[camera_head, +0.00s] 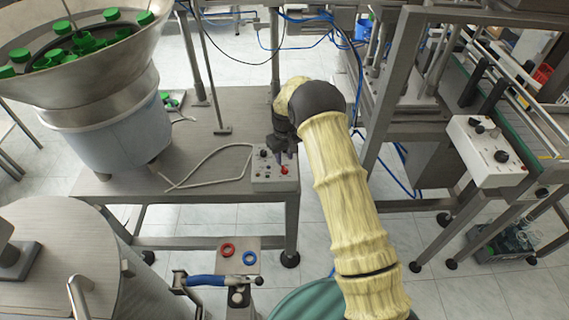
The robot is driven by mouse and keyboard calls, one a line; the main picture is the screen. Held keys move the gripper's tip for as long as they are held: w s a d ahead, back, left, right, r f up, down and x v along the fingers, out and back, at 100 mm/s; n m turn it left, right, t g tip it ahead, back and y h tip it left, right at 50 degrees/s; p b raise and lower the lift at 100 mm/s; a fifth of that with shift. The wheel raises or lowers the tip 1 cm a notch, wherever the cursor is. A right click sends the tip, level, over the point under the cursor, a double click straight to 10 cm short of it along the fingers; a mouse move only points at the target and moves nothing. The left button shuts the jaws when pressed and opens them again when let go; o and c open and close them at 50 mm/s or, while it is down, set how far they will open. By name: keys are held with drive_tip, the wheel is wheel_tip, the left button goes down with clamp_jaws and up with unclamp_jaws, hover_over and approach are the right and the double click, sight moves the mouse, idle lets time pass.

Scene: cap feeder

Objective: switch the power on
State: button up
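A small grey control box (274,180) sits on the front right corner of the metal table, with a red button (284,170) and small dark knobs on its top. My arm, in a pale yellow cover, reaches in from the bottom right. My gripper (284,154) points down at the back edge of the control box, over or against its rear knobs. Its fingers are small and dark here, so I cannot tell if they are apart or touching a knob. Which control is the power switch cannot be read.
A feeder bowl (60,85) with green caps stands on the table (215,115) at left. A second control box (489,152) is on the conveyor frame at right. A white cable (205,160) lies left of the near box. A blue-handled valve (205,280) stands below.

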sight(285, 168)
wheel_tip(285, 168, down, 5)
drive_tip(key=shift+f+p, duration=0.1)
drive_tip(key=shift+p, duration=0.25)
clamp_jaws()
